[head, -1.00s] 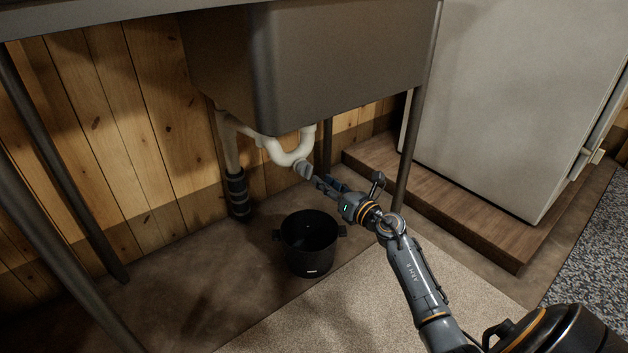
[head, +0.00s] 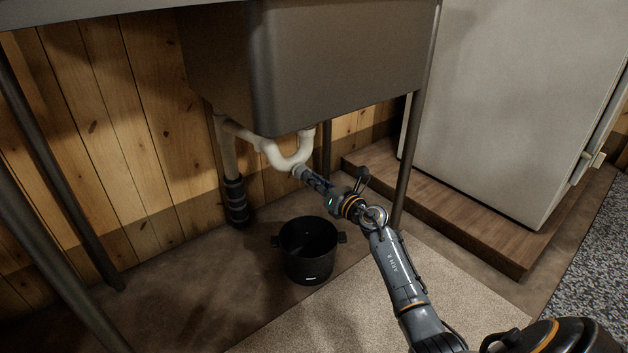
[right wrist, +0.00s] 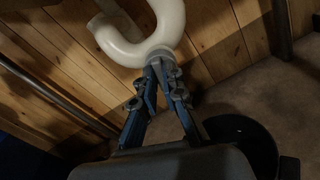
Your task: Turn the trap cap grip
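The white U-shaped trap (head: 284,160) hangs under the sink; it also fills the top of the right wrist view (right wrist: 140,45). Its grey cap (head: 297,170) sits at the low end of the bend and shows in the right wrist view (right wrist: 160,51). My right gripper (head: 304,174) is at the cap from the lower right. In the right wrist view its fingertips (right wrist: 163,65) are drawn close together at the cap, shut on its grip; the grip itself is mostly hidden between them. My left gripper is not in view.
A black bucket (head: 309,253) stands on the floor below the trap. A dark drain pipe (head: 236,200) rises left of it. Sink legs (head: 408,160) stand on both sides. A white fridge (head: 510,100) stands on a wooden plinth at right. A beige mat (head: 345,310) lies in front.

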